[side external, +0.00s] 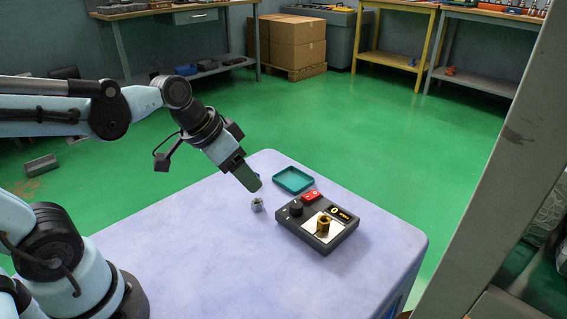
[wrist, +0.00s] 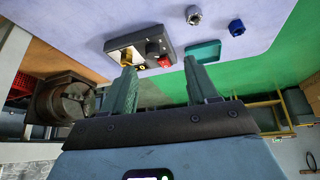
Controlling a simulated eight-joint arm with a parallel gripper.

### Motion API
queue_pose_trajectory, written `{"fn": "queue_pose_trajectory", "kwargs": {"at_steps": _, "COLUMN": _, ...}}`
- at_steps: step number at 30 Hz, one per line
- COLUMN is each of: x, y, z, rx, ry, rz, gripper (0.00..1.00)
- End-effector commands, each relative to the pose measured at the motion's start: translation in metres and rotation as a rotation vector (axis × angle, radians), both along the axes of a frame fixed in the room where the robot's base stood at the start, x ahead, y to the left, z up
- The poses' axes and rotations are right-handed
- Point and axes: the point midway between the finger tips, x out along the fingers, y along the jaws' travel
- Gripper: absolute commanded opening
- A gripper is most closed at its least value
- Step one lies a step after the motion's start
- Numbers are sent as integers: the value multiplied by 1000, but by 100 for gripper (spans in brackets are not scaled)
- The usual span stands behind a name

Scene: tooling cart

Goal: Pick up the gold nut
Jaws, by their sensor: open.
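The gold nut (side external: 323,227) sits on the bright metal plate of a dark device (side external: 296,232) on the cart top. In the wrist view the gold nut (wrist: 126,63) shows just beyond the left finger's tip, which seems to hide part of it. My gripper (side external: 252,184) is above the cart, to the left of the device and apart from the gold nut. In the wrist view my gripper (wrist: 160,66) has its two fingers spread, with nothing between them.
A grey nut (side external: 257,204) lies on the cart left of the device. A blue nut (wrist: 236,27) lies near the teal tray (wrist: 203,51), which is behind the device. The device carries a black knob (side external: 296,208) and red switch (side external: 311,196). The cart's front left is clear.

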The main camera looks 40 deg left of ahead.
Motion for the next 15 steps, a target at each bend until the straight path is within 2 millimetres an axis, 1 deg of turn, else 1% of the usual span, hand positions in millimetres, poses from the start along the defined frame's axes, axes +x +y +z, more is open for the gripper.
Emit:
{"fn": "queue_pose_trajectory", "kwargs": {"at_steps": 1, "x": 9, "y": -2, "z": 0, "rx": -18, "ry": 23, "rz": -45, "gripper": 58}}
{"fn": "queue_pose_trajectory", "kwargs": {"at_steps": 7, "x": 37, "y": -14, "z": -3, "rx": -113, "ry": 79, "rz": -280, "gripper": 58}}
{"fn": "queue_pose_trajectory", "kwargs": {"at_steps": 11, "x": 56, "y": -20, "z": -7, "rx": -187, "ry": 75, "rz": -445, "gripper": 58}}
{"fn": "queue_pose_trajectory", "kwargs": {"at_steps": 15, "x": 76, "y": -23, "z": -14, "rx": -272, "ry": 31, "rz": -630, "gripper": 58}}
